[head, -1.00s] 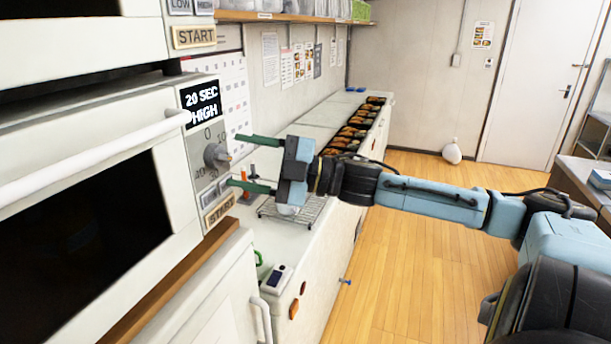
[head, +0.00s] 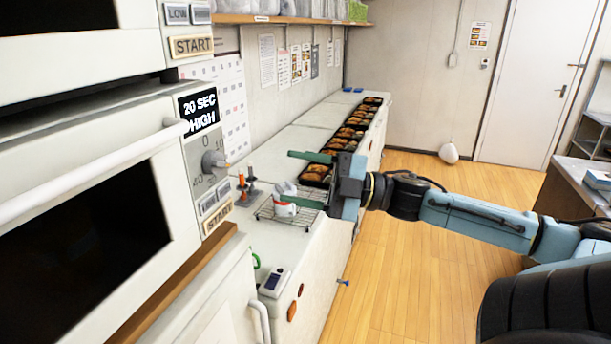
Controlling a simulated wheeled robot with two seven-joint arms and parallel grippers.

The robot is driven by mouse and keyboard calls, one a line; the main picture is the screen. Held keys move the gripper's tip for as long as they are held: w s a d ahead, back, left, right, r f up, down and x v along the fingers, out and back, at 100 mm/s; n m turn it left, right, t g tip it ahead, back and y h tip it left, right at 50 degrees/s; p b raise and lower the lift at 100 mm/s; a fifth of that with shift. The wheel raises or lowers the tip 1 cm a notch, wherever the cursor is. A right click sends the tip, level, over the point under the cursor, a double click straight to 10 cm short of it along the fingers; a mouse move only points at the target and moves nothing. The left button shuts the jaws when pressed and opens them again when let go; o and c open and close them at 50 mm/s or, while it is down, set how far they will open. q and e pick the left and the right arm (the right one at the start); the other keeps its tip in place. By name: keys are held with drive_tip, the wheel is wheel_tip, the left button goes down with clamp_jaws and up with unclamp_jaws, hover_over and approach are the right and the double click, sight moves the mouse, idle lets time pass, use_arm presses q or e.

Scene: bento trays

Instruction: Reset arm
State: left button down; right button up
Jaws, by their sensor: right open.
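My right gripper (head: 302,179) is open, its two green fingers apart with nothing between them. It is above the white counter, to the right of the microwave's control panel, and clear of the knob. My right arm reaches in from the right edge. The lower microwave (head: 95,165) shows "20 SEC HIGH" on its display (head: 200,110). Its dial knob (head: 213,161) and START button (head: 217,218) are in plain view. My left gripper is not in view.
A wire rack (head: 298,214) with a red-and-white item (head: 285,203) is on the counter below the gripper. Several filled bento trays (head: 318,174) line the counter farther back. A shelf (head: 285,19) hangs above. The wooden floor (head: 410,285) to the right is open.

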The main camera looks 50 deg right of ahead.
drive_tip(key=shift+s+d+f, duration=0.1)
drive_tip(key=shift+s+d, duration=0.2)
idle(0.4)
